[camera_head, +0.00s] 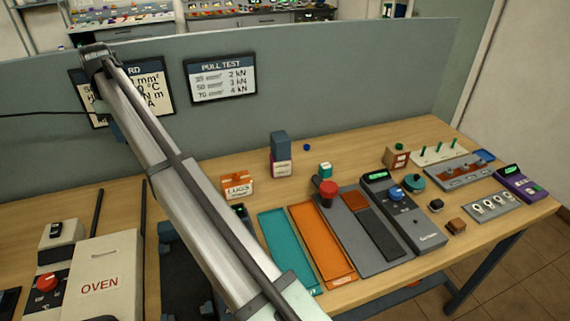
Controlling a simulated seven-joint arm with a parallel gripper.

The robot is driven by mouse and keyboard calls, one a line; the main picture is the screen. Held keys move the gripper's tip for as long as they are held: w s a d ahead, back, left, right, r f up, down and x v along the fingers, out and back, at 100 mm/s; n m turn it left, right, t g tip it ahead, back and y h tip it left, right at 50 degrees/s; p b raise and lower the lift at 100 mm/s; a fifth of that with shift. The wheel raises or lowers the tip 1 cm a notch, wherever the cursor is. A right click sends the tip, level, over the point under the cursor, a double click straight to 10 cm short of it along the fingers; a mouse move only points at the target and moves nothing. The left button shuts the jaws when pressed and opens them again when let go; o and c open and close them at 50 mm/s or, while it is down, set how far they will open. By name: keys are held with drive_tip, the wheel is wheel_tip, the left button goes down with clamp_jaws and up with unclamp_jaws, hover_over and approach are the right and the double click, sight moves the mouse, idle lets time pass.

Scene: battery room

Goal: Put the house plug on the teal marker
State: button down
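I cannot make out for certain which thing is the house plug; a small dark block (436,205) lies on the right part of the bench, too small to identify. A round teal piece (414,182) sits farther right; I cannot tell which of these is the teal marker. My arm crosses the left half of the view, from the upper left to the bottom middle. My gripper is not visible.
The wooden bench holds an orange tray (322,243), a grey base with a red knob (328,188), a meter (402,211), a LUGS box (238,185) and stacked blocks (280,153). An OVEN (98,281) stands left. A grey partition (330,85) rises behind.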

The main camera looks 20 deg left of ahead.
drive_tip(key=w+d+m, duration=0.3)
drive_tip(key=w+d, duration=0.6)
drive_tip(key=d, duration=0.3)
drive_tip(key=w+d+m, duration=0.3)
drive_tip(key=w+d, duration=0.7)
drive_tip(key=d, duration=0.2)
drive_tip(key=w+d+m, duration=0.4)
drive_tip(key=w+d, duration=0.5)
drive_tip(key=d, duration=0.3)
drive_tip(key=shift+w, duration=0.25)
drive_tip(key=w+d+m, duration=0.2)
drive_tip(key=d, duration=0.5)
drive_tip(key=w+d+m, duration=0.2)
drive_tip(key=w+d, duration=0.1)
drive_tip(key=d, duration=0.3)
hover_over(326, 165)
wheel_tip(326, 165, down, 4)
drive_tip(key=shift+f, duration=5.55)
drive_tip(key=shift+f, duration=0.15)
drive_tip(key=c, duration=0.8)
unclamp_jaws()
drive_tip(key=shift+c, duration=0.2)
